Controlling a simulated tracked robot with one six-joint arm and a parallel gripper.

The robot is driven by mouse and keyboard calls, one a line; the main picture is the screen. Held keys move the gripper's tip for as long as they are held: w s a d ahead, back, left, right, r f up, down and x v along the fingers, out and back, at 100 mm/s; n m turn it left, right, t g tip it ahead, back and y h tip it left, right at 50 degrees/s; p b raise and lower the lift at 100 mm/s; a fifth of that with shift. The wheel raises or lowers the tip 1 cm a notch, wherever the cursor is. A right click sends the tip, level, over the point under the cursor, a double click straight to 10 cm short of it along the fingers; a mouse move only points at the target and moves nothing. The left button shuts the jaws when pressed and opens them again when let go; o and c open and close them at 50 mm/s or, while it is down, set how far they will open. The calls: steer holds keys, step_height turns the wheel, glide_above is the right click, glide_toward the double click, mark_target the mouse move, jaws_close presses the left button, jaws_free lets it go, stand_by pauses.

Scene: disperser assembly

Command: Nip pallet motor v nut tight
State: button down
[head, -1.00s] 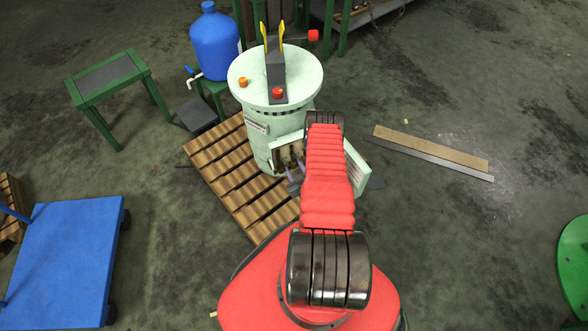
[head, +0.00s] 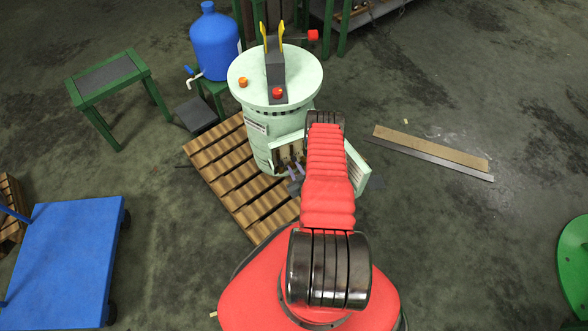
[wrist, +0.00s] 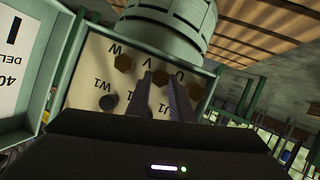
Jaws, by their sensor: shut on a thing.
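The pale green motor (head: 262,125) stands upright on a slatted wooden pallet (head: 225,178). Its open terminal box (wrist: 85,85) fills much of the wrist view, with a cream board marked W, V, U and W1, V1, U1. Brown hex nuts show in the upper row: the W nut (wrist: 123,63), the V nut (wrist: 160,77) and the U nut (wrist: 195,91). My gripper (wrist: 161,79) has its two fingers shut on the V nut, one on each side. The fingers partly cover the V1 and U1 posts. In the head view my arm partly hides the box.
An open box cover with a printed label (wrist: 14,60) stands at the left in the wrist view. A blue water jug (head: 213,48), a green stool (head: 105,78) and a blue cart (head: 65,260) stand around the motor. Planks (head: 430,150) lie on the floor at right.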

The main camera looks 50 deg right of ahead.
steer(key=m+y, duration=0.2)
steer(key=shift+s+d+m+t, duration=0.1)
steer(key=shift+d+m+t, duration=0.1)
steer(key=shift+m+t, duration=0.2)
steer(key=m+y, duration=0.1)
steer(key=m+t+y, duration=0.1)
steer(key=m, duration=0.1)
steer(key=shift+s+d+f, duration=0.1)
steer(key=shift+d+f, duration=0.05)
steer(key=shift+d, duration=0.05)
steer(key=m, duration=0.1)
steer(key=m+t+y, duration=0.1)
steer(key=m, duration=0.1)
steer(key=shift+d+f, duration=0.15)
steer(key=shift+d, duration=0.05)
steer(key=m, duration=0.1)
steer(key=m+t+y, duration=0.1)
steer(key=m+t, duration=0.1)
steer(key=shift+s+d+f+m, duration=0.15)
steer(key=shift+f+m, duration=0.1)
steer(key=shift+m, duration=0.15)
steer(key=shift+d, duration=0.1)
steer(key=c, duration=1.6)
jaws_free()
steer(key=shift+o, duration=0.2)
steer(key=s+r, duration=0.1)
steer(key=s, duration=1.2)
steer(key=shift+s+r, duration=0.2)
steer(key=shift+s, duration=0.1)
